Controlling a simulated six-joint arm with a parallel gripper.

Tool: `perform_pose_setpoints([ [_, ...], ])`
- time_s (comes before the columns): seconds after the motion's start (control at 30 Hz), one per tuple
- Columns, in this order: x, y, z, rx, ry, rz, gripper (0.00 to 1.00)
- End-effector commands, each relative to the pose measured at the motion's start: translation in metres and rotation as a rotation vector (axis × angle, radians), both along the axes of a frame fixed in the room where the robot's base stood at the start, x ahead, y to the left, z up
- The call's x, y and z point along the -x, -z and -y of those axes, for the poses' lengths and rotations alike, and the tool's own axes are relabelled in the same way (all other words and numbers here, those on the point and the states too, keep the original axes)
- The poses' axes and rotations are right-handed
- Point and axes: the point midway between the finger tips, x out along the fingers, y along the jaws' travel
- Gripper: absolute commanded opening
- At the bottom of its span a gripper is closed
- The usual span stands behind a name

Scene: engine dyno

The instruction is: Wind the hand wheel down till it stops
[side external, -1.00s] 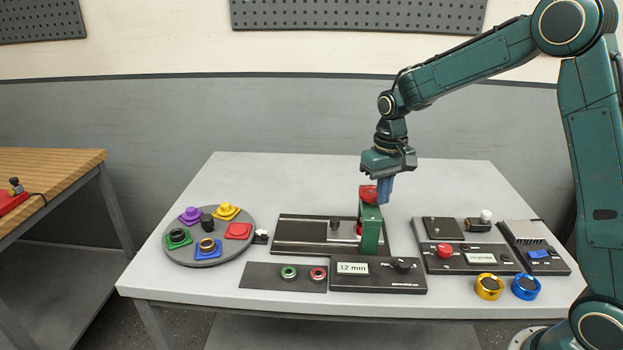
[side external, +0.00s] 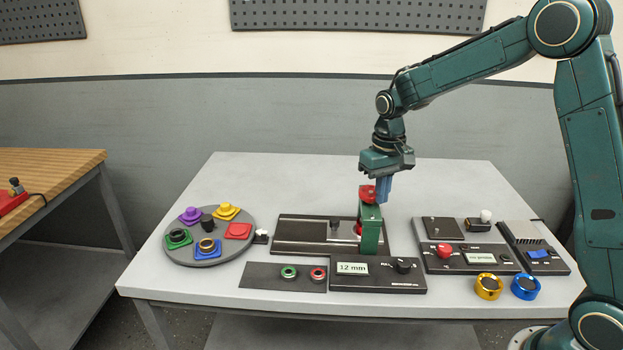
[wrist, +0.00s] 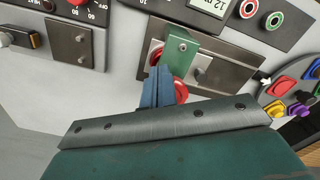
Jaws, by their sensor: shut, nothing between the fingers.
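The red hand wheel (side external: 367,193) sits on top of a green upright frame (side external: 370,228), which stands on a dark base plate (side external: 300,235). My gripper (side external: 383,190) points down at the wheel's right side, its blue fingers shut with nothing between them. In the wrist view the fingers (wrist: 157,88) lie beside the red wheel (wrist: 181,91), with the green frame (wrist: 181,50) just beyond. I cannot tell whether the fingers touch the wheel. Part of the wheel is hidden behind the fingers. A display unit (side external: 378,274) in front reads 12 mm.
A round tray (side external: 215,258) with several coloured buttons stands at the left. Panels with a red knob (side external: 445,250) and a blue switch (side external: 538,254) lie at the right. Yellow (side external: 488,286) and blue (side external: 525,286) round pieces sit near the front edge. The table's back is clear.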

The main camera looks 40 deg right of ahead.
Motion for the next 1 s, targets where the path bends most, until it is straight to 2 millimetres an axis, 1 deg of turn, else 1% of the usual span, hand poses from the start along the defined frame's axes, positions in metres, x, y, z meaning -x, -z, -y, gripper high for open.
perform_pose_setpoints([
  [0.03, -0.0052, -0.0009, 0.0003, 0.004, 0.0, 0.018, 0.0],
  [0.6, -0.0066, -0.0013, -0.0029, 0.002, -0.004, 0.019, 0.0],
  [1.0, 0.0016, -0.0012, -0.005, 0.001, -0.003, 0.017, 0.0],
])
